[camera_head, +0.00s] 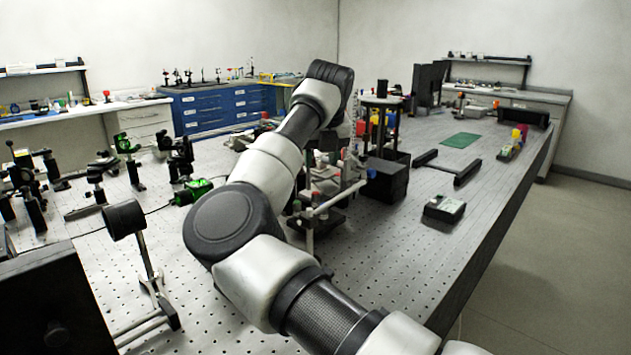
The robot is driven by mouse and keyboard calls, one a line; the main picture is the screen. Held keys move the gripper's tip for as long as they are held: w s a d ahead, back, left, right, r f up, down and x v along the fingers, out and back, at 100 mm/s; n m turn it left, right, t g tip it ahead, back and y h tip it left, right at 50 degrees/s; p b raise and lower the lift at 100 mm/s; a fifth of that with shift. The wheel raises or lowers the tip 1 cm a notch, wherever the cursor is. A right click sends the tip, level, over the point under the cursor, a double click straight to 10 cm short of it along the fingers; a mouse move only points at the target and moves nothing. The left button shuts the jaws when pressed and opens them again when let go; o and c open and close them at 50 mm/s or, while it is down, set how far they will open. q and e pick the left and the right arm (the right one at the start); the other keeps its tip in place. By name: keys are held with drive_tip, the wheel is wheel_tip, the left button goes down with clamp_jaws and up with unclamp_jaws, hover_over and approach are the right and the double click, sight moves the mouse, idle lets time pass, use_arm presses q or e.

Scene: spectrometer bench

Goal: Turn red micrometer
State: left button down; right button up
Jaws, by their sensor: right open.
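My right arm reaches in from the lower right and bends down over a cluster of optics mounts on the perforated bench (385,260). My right gripper (335,150) is open at the end of this arm, small and partly hidden behind my own forearm. Small red caps or knobs show in the cluster near it, one low at the front (310,212). I cannot tell which red part is the micrometer, and the gap between it and my gripper is hidden. My left gripper is not in view.
A black box (388,180) stands just right of the cluster. A small dark device (444,208) lies near the bench's right edge. A green mat (461,140) lies farther back. Black optics mounts (125,145) crowd the left. The front middle bench is fairly clear.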

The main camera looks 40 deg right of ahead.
sight(316, 193)
drive_tip(key=shift+n, duration=0.5)
drive_tip(key=x, duration=1)
drive_tip(key=shift+w+f, duration=0.15)
drive_tip(key=shift+f, duration=0.15)
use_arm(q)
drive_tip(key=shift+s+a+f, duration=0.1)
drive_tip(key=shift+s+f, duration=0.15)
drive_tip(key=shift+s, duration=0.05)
